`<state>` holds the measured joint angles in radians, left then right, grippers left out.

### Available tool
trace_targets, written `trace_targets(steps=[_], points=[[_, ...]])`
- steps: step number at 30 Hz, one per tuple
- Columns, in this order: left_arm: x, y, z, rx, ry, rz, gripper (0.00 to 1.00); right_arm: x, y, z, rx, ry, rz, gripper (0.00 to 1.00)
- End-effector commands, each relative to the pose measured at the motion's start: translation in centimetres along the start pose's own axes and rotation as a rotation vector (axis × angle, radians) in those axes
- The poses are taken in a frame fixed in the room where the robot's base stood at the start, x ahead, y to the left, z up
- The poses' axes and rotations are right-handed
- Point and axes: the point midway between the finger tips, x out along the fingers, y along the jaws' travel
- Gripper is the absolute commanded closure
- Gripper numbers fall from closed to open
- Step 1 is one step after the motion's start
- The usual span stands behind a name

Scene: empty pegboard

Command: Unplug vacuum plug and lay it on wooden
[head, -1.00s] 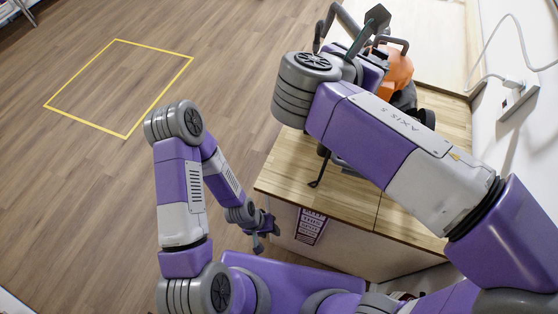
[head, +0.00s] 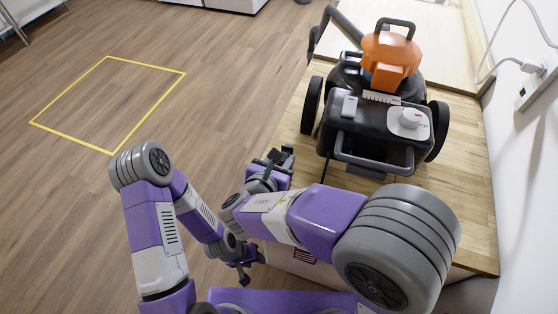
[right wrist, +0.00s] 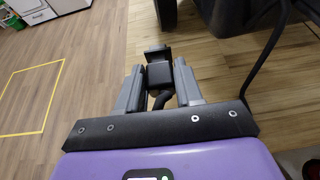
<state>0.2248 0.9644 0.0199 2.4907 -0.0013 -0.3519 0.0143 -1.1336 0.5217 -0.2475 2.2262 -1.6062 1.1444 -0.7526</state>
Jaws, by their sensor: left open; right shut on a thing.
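The black plug (right wrist: 160,75) is between the two fingers of my right gripper (right wrist: 160,82) in the right wrist view, with a dark cord (right wrist: 163,99) below it. In the head view my right gripper (head: 280,157) is at the left edge of the wooden table (head: 460,150), beside the vacuum. I cannot tell whether the plug touches the wood. The black and orange vacuum (head: 385,130) stands on the table. My left gripper (head: 245,268) is open and empty, low beside the table's front.
A white plug and cable (head: 533,67) sit at a wall outlet (head: 537,88) on the right. A black cord (right wrist: 268,65) runs over the wood in the right wrist view. A yellow taped square (head: 110,100) marks open floor on the left.

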Motion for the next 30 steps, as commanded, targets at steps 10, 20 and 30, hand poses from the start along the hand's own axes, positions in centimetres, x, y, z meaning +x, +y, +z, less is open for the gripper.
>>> trace_targets(steps=[10, 20, 30], points=[[2.4, -0.9, -0.1, 0.000, 0.000, 0.000, 0.57, 1.1, 0.0, -2.5, -0.001, 0.000, 0.000, 1.00], [4.4, -1.6, -0.2, 0.000, 0.000, 0.000, 0.57, 2.0, 0.0, -4.7, -0.001, 0.000, -0.001, 1.00], [4.3, -1.6, -0.2, 0.000, 0.000, 0.000, 0.57, 1.9, 0.0, -4.6, 0.000, 0.000, -0.001, 0.60]])
